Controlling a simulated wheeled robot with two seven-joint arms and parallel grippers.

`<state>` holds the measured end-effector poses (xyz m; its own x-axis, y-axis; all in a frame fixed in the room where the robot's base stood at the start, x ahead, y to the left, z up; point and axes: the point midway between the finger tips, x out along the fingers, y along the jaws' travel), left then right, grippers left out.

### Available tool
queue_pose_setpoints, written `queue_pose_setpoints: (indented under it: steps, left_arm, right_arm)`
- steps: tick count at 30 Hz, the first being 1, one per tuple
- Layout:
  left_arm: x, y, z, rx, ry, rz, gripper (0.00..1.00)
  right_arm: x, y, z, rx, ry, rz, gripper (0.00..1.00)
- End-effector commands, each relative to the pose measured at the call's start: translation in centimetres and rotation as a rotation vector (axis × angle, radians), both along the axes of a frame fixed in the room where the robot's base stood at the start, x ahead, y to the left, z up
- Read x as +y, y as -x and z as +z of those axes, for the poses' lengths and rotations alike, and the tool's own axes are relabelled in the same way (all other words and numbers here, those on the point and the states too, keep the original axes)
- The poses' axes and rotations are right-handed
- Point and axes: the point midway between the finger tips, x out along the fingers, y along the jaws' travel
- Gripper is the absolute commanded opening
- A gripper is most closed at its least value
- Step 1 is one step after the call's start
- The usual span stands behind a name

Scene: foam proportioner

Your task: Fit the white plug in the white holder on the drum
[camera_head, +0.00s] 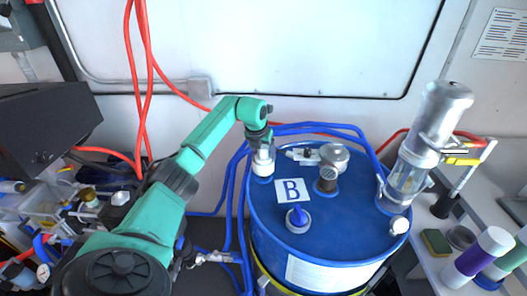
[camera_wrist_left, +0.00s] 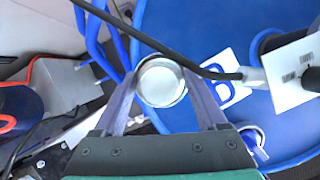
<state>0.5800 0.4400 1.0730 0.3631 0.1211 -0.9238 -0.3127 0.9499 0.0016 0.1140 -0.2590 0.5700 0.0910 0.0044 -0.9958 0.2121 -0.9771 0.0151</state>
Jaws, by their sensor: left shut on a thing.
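My left gripper (camera_head: 262,154) points down over the left edge of the blue drum's top (camera_head: 345,222). It is shut on a round white piece, which I take as the white plug (camera_head: 262,166); in the left wrist view the plug (camera_wrist_left: 161,82) shows as a pale disc with a grey rim between the two fingers (camera_wrist_left: 165,95). The plug's lower end is close to the drum top; I cannot tell whether it sits in a holder there. A white ring with a blue piece in it (camera_head: 298,219) stands on the drum nearer the front. My right gripper is not in view.
A white card marked B (camera_head: 292,190) lies right of the plug. A metal fitting (camera_head: 328,170) and a tall clear-and-metal cylinder (camera_head: 420,145) stand on the drum. Blue hoses (camera_head: 232,190) run close by the drum's left side. A dark cable (camera_wrist_left: 165,48) crosses the wrist view.

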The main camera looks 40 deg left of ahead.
Motion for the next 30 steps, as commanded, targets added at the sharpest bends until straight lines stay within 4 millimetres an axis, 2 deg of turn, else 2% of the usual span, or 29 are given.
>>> queue_pose_setpoints:
  steps: [5,6,7,16,30]
  left_arm:
    - [0.0,0.0,-0.4,0.000,0.000,0.001,0.14]
    - [0.0,0.0,-0.4,0.000,0.000,0.001,0.78]
    - [0.0,0.0,-0.4,0.000,0.000,0.001,0.87]
    - [0.0,0.0,-0.3,0.001,0.000,0.000,0.87]
    - [-0.4,1.7,4.1,0.002,-0.001,0.001,0.87]
  right_arm:
    - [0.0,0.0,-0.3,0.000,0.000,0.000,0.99]
    - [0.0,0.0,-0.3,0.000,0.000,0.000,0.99]
    - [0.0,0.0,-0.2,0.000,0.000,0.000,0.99]
    - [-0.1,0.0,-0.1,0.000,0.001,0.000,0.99]
    - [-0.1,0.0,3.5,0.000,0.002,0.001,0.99]
